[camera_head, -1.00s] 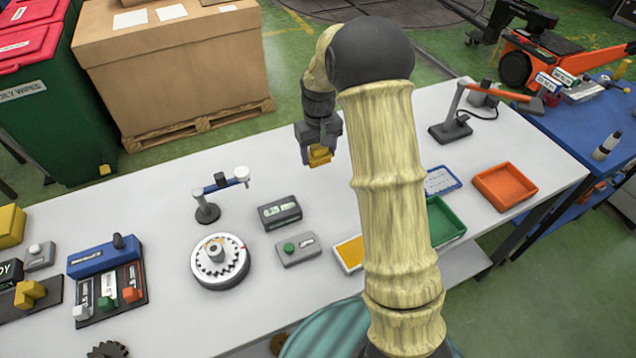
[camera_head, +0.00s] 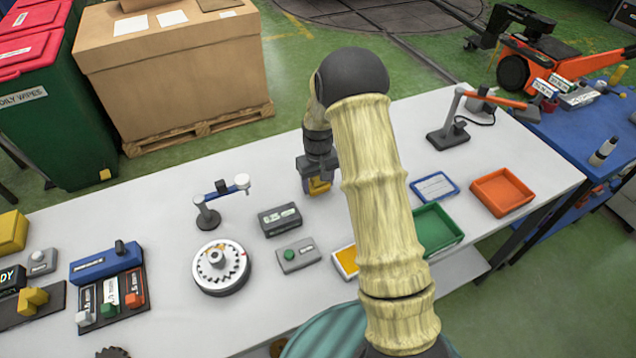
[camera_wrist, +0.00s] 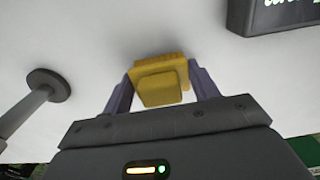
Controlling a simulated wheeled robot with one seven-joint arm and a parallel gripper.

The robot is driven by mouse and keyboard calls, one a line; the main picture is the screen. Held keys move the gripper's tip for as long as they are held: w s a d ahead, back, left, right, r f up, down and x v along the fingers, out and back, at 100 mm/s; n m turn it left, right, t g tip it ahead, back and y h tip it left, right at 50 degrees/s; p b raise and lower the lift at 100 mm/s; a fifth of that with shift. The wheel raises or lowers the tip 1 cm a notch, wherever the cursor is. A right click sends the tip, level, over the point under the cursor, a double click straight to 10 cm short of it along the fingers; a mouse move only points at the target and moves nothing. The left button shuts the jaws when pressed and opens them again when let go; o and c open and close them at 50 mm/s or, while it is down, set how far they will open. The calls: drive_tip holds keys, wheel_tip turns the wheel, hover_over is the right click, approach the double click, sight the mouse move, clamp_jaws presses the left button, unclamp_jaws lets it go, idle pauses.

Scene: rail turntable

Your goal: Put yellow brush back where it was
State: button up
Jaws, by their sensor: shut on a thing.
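The yellow brush (camera_head: 318,187) is between the fingers of my gripper (camera_head: 315,178), over the white table just right of the dark display box. In the wrist view the yellow brush (camera_wrist: 160,82) shows as a block with a wider ridged edge, and my gripper (camera_wrist: 158,86) is shut on it from both sides. I cannot tell whether the brush touches the table. A rack on the table (camera_head: 112,297) holds a white, a green and a red-orange handled item. A yellow block (camera_head: 32,300) stands on a dark base at the far left.
The dark display box (camera_head: 280,219), a grey box with a green button (camera_head: 298,254), a round toothed turntable (camera_head: 221,267) and a small stand (camera_head: 207,214) are nearby. Green (camera_head: 437,228) and orange (camera_head: 502,192) trays lie to the right. The table's back middle is clear.

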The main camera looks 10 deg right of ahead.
sight(318, 177)
drive_tip(key=shift+f, duration=0.55)
drive_tip(key=shift+f, duration=0.1)
drive_tip(key=o, duration=0.9)
wheel_tip(318, 177, up, 12)
drive_tip(key=shift+r+b, duration=0.15)
drive_tip(key=shift+b, duration=0.9)
